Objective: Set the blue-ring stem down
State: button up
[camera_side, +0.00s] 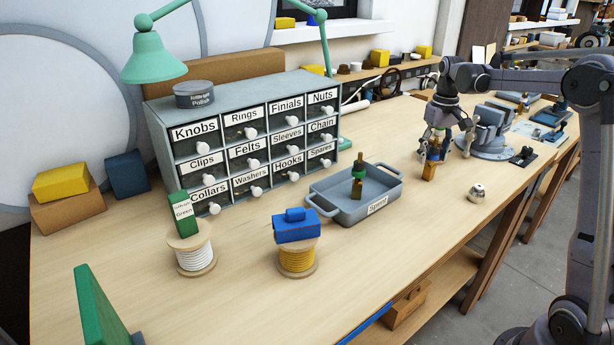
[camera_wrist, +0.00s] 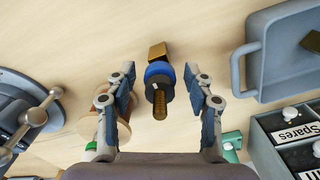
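The blue-ring stem (camera_side: 430,171) stands upright on the bench to the right of the grey tray, with a brass foot. In the wrist view its brass foot, blue ring (camera_wrist: 158,70), dark collar and threaded brass rod show between my fingers. My gripper (camera_side: 446,137) is above and around the stem's upper part. In the wrist view my gripper (camera_wrist: 159,82) is open, with a narrow gap on each side of the stem. The foot appears to rest on the wood, though exact contact is hard to tell. A green-ring stem (camera_side: 358,178) stands in the tray.
The grey tray (camera_side: 328,206) has a label and sits in front of the drawer cabinet (camera_side: 228,172). A vise (camera_side: 489,130) stands behind right of my gripper. A small metal dome (camera_side: 476,193) lies near the front edge.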

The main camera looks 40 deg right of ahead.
jog(key=shift+r, duration=0.1)
notch_tip(320, 180, up, 12)
jog(key=shift+f, duration=0.15)
jog(key=shift+a+r, duration=0.1)
jog(key=shift+r, duration=0.1)
jog(key=s+a+n+t, duration=0.1)
jog(key=a, duration=0.7)
jog(key=s+a+f+n+t, duration=0.1)
jog(key=s+a+f+t, duration=0.1)
jog(key=s+a+f, duration=0.2)
jog(key=s+a+f+n+t, duration=0.1)
jog(key=s+a+f, duration=0.3)
jog(key=a, duration=0.5)
jog(key=s+a+f+n+t, duration=0.1)
jog(key=s+a+f+t, duration=0.2)
jog(key=a, duration=0.3)
jog(key=shift+s+a+f+n, duration=0.15)
jog(key=shift+s+a+f, duration=0.05)
jog(key=shift+s+f, duration=0.25)
jog(key=shift+s+a+f+n, duration=0.15)
jog(key=shift+s+a+f, duration=0.05)
jog(key=shift+s+f, duration=0.25)
